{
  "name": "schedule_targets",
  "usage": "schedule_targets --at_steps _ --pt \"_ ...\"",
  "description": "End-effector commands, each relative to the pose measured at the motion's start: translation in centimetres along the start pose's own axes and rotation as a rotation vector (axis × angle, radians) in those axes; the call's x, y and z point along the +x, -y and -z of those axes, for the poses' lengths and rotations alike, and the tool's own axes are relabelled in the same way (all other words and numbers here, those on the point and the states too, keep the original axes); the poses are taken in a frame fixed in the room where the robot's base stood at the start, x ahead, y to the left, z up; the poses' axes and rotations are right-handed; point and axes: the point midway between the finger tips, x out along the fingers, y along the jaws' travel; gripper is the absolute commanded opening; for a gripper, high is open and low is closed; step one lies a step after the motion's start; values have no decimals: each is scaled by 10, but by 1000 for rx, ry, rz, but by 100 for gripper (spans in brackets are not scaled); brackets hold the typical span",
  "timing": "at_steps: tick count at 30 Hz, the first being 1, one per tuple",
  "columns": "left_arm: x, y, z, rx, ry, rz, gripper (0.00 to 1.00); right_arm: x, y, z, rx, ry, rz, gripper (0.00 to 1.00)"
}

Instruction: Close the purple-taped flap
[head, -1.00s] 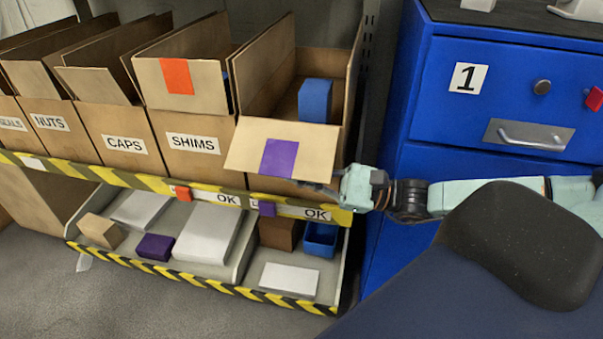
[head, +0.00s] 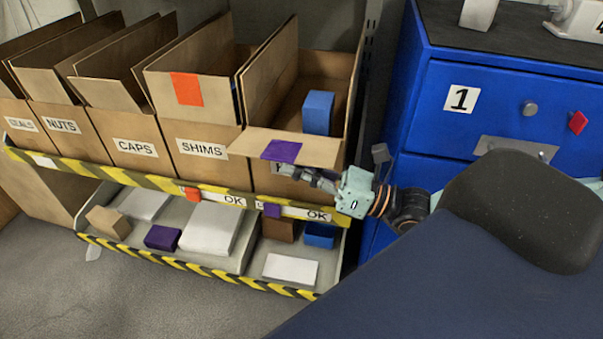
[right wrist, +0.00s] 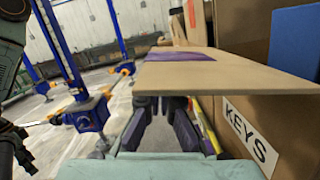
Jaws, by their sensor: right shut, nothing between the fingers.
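The purple-taped flap (head: 318,150) is the front flap of the rightmost cardboard box and sticks out roughly level from its front edge. Its purple tape (head: 281,151) crosses the middle. My right gripper (head: 283,170) is shut and empty, with its fingers just below the flap. In the right wrist view the flap (right wrist: 235,78) lies across the picture, above the fingers (right wrist: 162,103), and hides their tips. I cannot tell whether they touch it. The box's KEYS label (right wrist: 250,136) shows there. My left gripper is not in view.
The neighbouring SHIMS box (head: 205,150) has an orange-taped flap (head: 187,88) standing up. A blue block (head: 318,112) sits inside the rightmost box. A striped shelf rail (head: 130,182) runs below the boxes. A blue drawer cabinet (head: 430,130) stands close on the right.

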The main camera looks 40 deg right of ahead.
Motion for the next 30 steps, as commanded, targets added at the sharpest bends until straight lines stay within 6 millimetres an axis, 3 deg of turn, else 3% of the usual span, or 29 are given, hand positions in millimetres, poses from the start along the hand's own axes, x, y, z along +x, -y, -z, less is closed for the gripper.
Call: schedule_targets --at_steps 14,30 --pt "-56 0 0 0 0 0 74 12 -1 -47 438 -1 109 0" --pt "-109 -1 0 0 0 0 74 22 23 -88 934 -3 235 0"
